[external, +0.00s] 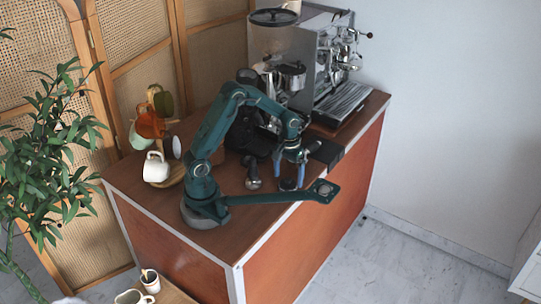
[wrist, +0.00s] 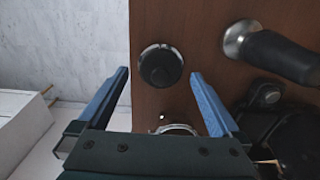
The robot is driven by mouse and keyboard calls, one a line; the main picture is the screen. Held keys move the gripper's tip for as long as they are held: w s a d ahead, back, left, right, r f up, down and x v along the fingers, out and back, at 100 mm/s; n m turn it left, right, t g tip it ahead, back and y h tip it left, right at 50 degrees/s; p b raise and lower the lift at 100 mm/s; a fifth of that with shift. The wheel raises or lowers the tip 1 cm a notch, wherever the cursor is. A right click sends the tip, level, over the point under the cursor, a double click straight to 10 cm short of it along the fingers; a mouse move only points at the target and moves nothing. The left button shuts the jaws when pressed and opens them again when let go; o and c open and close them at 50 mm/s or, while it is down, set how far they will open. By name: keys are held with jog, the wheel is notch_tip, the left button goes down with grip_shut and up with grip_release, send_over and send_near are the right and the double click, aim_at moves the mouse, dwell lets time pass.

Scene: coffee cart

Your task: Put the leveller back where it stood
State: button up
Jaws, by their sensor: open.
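The leveller (wrist: 161,66), a round black knob in a silver ring, stands on the brown counter in the wrist view. It lies between and just beyond the tips of my gripper (wrist: 160,75). The blue jaws are open, with a gap on each side of it, and I see no contact. In the external view my gripper (external: 292,183) points down over the counter near its front edge. The leveller is hard to make out there among the fingers.
A tamper-like tool (wrist: 270,50) with a silver base and black handle lies right of the leveller. A dark object (wrist: 300,140) is at lower right. A black box (external: 326,152) sits at the counter's edge. The espresso machine (external: 325,60) stands behind; cups (external: 156,168) stand left.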

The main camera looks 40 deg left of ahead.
aim_at(288, 179)
notch_tip(288, 179, up, 9)
jog(key=s+a+r+t, duration=0.3)
jog(key=s+a+t, duration=0.2)
jog(key=s+a, duration=0.3)
jog(key=a, duration=0.3)
jog(key=shift+s+a+t, duration=0.2)
jog(key=shift+s+t, duration=0.1)
jog(key=shift+s, duration=0.05)
